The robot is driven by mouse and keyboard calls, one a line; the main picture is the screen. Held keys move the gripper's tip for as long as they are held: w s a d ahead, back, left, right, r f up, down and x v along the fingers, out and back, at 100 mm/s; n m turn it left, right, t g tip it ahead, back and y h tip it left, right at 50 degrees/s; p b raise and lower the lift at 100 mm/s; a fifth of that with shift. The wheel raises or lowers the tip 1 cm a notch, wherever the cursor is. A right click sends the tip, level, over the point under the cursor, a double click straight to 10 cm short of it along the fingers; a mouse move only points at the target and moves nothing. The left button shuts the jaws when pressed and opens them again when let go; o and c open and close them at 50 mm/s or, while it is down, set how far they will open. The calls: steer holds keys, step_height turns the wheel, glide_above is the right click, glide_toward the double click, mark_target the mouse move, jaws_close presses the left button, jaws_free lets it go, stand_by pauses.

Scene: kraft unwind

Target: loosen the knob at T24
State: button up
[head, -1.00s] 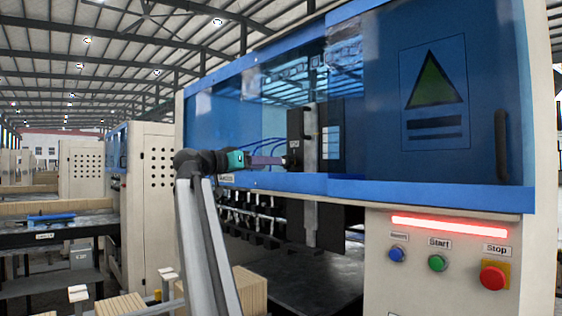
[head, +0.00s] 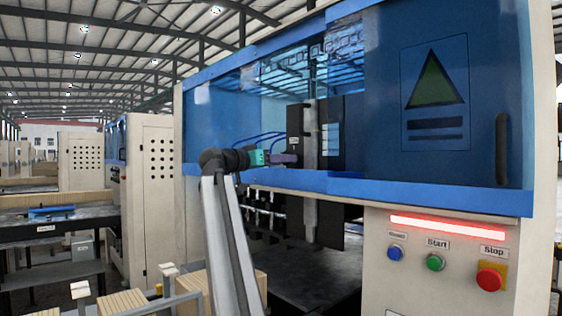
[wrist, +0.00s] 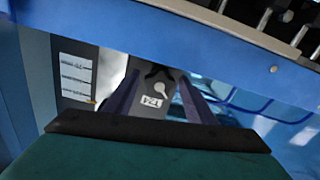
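A dark unit (head: 294,124) with a small white label stands behind the blue-framed opening of the machine. In the wrist view its grey face shows a dark knob with a pale lever (wrist: 161,91) and a white label (wrist: 152,101). The label seems upside down, and I cannot read it with certainty. My gripper (wrist: 160,98) is open, with its purple fingers spread on either side of the knob and label. I cannot tell how far the fingertips are from the knob. In the head view my gripper (head: 292,160) is at the unit's lower part.
A blue rail (head: 300,182) runs just below my gripper. A tinted blue door (head: 432,100) is at the right. Blue, green and red buttons (head: 490,279) sit beneath a lit red strip (head: 447,227). Blue hoses (head: 262,141) hang left of the unit.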

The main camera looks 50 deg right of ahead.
steer(key=c, duration=0.8)
steer(key=shift+o, duration=0.2)
steer(key=shift+n, duration=0.3)
steer(key=shift+s+r+n+b, duration=0.1)
steer(key=shift+n+b, duration=0.5)
steer(key=shift+n, duration=0.6)
steer(key=o, duration=1.1)
steer(key=shift+c, duration=0.2)
steer(key=shift+a, duration=0.15)
